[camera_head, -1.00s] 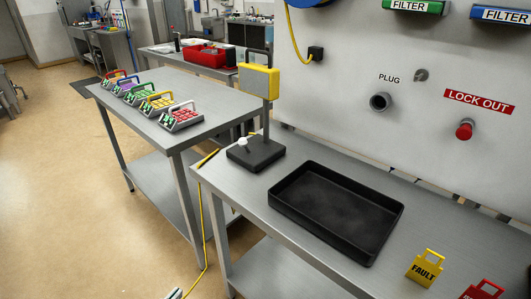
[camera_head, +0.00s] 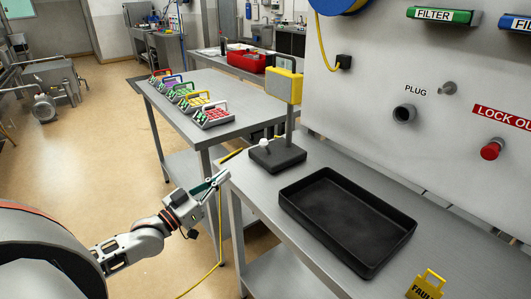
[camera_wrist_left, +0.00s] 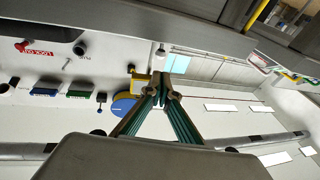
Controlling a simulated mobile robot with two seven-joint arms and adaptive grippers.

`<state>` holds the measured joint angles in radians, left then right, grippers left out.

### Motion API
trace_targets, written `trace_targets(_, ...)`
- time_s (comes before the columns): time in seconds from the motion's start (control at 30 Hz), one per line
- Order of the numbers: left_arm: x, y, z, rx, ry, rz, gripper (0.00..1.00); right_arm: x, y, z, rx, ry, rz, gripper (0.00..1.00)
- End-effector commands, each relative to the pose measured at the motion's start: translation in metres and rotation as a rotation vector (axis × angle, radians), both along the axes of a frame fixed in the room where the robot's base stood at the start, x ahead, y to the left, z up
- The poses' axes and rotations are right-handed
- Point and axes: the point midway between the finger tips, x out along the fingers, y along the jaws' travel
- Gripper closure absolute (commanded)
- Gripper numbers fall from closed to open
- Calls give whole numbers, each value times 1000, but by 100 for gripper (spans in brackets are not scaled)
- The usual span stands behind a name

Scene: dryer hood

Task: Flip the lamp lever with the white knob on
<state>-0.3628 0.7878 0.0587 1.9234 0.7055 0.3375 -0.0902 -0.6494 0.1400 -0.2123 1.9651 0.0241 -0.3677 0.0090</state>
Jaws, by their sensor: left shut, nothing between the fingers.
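The lamp (camera_head: 284,85) has a yellow head on a grey pole and stands on a black base (camera_head: 284,160) at the near-left corner of the steel bench. The white knob (camera_head: 265,143) sits on top of the base, left of the pole, on a short lever that is hard to make out. My left gripper (camera_head: 223,176) is shut and empty, left of the bench corner, apart from the knob and lower in the picture. In the tilted left wrist view, its shut fingers (camera_wrist_left: 159,92) partly cover yellow parts. My right gripper is out of view.
A black tray (camera_head: 345,262) lies on the bench right of the lamp. A second steel table (camera_head: 190,85) behind carries several coloured lock boxes. A yellow cable (camera_head: 221,225) hangs beside the bench's left edge. A panel with a plug and red knob rises behind.

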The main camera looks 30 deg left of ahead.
Motion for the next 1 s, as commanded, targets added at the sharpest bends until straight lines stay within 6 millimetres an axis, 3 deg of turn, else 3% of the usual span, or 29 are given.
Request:
trace_targets(0.3,1,-1,0,0,0,0,100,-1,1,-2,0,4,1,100)
trace_targets(0.47,12,-3,2,0,-1,0,100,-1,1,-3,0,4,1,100)
trace_targets(1.0,87,-18,17,0,-2,0,100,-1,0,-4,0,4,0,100)
